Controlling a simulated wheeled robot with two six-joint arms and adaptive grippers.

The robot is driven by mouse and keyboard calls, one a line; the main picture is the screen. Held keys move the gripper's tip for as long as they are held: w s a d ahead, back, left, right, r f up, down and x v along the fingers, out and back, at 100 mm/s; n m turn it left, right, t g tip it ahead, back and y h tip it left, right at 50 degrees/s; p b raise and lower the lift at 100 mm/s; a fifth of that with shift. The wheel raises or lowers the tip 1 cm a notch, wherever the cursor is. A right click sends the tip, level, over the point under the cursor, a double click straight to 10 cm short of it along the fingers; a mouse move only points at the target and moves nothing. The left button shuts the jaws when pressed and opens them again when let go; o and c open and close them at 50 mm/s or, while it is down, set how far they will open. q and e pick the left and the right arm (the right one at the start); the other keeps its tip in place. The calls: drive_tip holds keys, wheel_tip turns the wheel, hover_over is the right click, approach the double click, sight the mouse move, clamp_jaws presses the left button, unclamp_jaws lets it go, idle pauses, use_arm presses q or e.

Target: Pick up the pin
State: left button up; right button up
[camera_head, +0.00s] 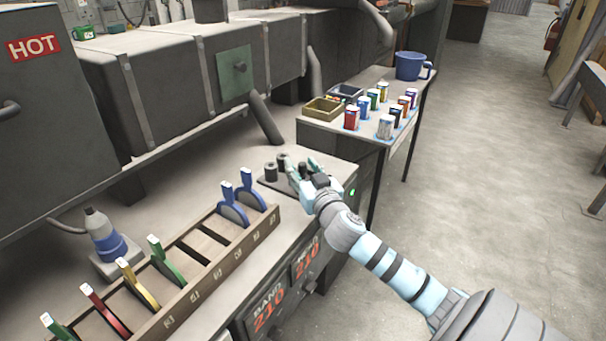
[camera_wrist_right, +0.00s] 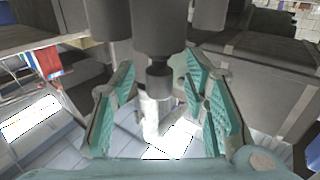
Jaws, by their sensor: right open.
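Several short dark cylindrical pieces (camera_head: 271,172) stand on a plate at the far right corner of the bench. I cannot tell for certain which one is the pin. My right gripper (camera_head: 297,172) is beside them, low over the bench corner. In the right wrist view, my right gripper's teal-padded fingers (camera_wrist_right: 165,100) are spread apart. A dark stepped cylinder (camera_wrist_right: 159,78), likely the pin, shows between them, with a pale part at its narrow end. I cannot tell whether the pads touch it. My left gripper is not in view.
A rack (camera_head: 222,262) with coloured tabs runs along the bench. A blue-and-grey bottle (camera_head: 106,236) stands at the left. A side table (camera_head: 345,133) beyond holds cans, small bins and a blue mug (camera_head: 411,66).

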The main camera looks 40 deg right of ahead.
drive_tip(key=shift+w, duration=0.15)
clamp_jaws()
